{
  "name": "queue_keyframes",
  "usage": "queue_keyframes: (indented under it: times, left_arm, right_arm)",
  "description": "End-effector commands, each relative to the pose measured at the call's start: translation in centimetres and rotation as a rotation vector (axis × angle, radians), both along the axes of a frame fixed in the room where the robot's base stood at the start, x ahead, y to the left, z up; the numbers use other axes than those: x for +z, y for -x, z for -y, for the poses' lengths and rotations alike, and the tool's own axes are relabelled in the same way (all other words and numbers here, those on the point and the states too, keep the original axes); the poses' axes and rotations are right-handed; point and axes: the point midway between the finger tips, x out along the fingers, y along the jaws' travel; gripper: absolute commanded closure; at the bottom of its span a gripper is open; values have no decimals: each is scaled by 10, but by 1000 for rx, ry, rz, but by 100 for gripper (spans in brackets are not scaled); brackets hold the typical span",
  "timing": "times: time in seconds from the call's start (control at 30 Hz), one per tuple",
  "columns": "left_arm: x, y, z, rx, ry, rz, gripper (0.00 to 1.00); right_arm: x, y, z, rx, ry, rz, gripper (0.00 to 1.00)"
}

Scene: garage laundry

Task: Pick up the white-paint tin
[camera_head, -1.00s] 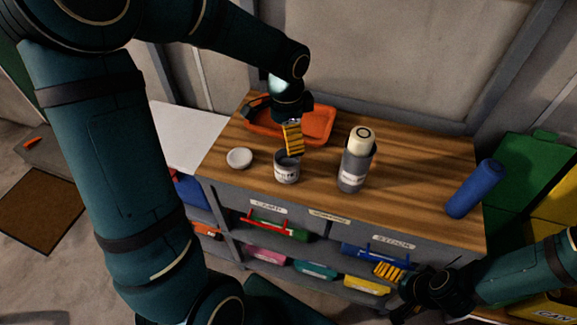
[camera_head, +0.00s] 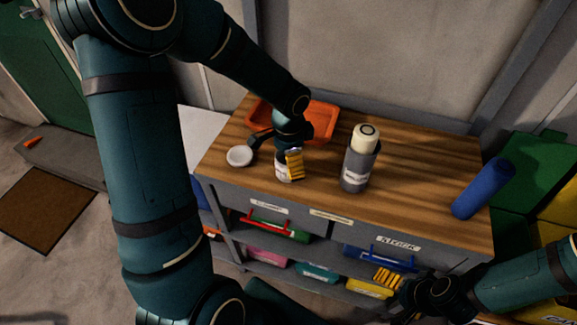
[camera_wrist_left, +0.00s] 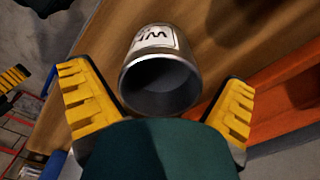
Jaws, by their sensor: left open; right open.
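The white-paint tin (camera_head: 282,173) is a small grey tin with a white label, upright on the wooden worktop. My left gripper (camera_head: 285,160) is open over it and hides much of it in the head view. In the left wrist view the tin (camera_wrist_left: 160,75) lies between the two spread yellow fingers, its open mouth dark inside and letters on its label. A gap shows between the tin and each finger. My right gripper (camera_head: 393,285) is open and empty, low in front of the shelf unit.
A round white lid (camera_head: 239,156) lies left of the tin. An orange tray (camera_head: 322,120) is behind it. A grey canister with a cream cap (camera_head: 360,165) stands to the right. A blue cylinder (camera_head: 484,188) is at the worktop's right end. The wooden worktop (camera_head: 425,165) between them is clear.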

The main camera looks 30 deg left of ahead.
Motion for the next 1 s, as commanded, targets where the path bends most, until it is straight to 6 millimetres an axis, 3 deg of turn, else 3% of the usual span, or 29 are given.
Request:
queue_keyframes:
  times: [0.07,0.2,0.27,0.67,1.0]
  left_arm:
    - [0,0,0,0,0,0,4]
    - [1,0,0,0,0,0,53]
    - [1,0,0,0,0,0,72]
    - [5,-1,0,0,0,3,72]
    - [65,-1,0,2,-1,5,72]
  right_arm:
    - [0,0,0,0,0,0,0]
    - [0,0,0,0,0,0,0]
    - [0,0,0,0,0,0,0]
    - [2,0,0,0,0,1,0]
    - [16,-5,1,-8,2,10,0]
